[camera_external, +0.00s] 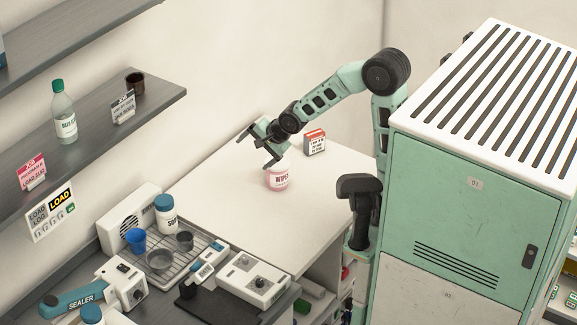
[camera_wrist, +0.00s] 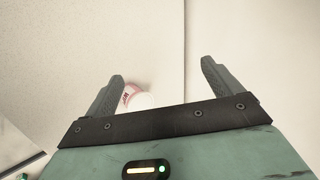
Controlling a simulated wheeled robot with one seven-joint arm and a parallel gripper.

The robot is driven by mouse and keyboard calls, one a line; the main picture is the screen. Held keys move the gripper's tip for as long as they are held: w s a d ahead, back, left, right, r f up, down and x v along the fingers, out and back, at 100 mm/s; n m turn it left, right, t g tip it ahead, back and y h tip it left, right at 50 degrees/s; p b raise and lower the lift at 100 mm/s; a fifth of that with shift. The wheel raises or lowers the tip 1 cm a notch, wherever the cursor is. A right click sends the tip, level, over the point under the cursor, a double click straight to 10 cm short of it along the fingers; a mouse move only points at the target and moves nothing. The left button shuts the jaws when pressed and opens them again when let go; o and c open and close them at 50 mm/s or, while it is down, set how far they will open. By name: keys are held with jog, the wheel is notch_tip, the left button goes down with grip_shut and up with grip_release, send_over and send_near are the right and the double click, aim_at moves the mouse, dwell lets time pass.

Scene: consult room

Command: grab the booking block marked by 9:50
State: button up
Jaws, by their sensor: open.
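A small block with a red edge and a white face with dark print (camera_external: 314,143) stands on the white worktop (camera_external: 215,200), near the wall. Its print is too small for me to read, so I cannot tell whether it says 9:50. It does not show in the wrist view. My gripper (camera_external: 254,151) is open and empty, above the worktop to the left of the block and apart from it.
A white and pink wipes tub (camera_external: 278,180) stands just below my gripper; it also shows near the left finger in the wrist view (camera_wrist: 134,96). A rack with cups (camera_external: 160,282), a soap bottle (camera_external: 165,214) and a sealer (camera_external: 83,297) fill the lower left.

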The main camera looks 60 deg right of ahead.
jog(key=w+d+m+t+h+b, duration=0.1)
jog(key=w+d+m+t+b, duration=0.25)
jog(key=d+m, duration=0.6)
notch_tip(320, 180, up, 8)
jog(key=m+t+h+b, duration=0.45)
jog(key=m+h, duration=0.25)
jog(key=m, duration=0.8)
send_over(317, 143)
jog(key=v, duration=0.4)
jog(key=shift+t, duration=0.4)
notch_tip(317, 143, down, 28)
jog(key=shift+f, duration=0.15)
jog(key=shift+w+d+f+p, duration=0.1)
jog(key=shift+w+f+p, duration=0.05)
jog(key=shift+f+p, duration=0.2)
jog(key=shift+p+x, duration=0.55)
jog(key=shift+x, duration=3.05)
jog(key=shift+c, duration=0.3)
jog(key=c, duration=1.1)
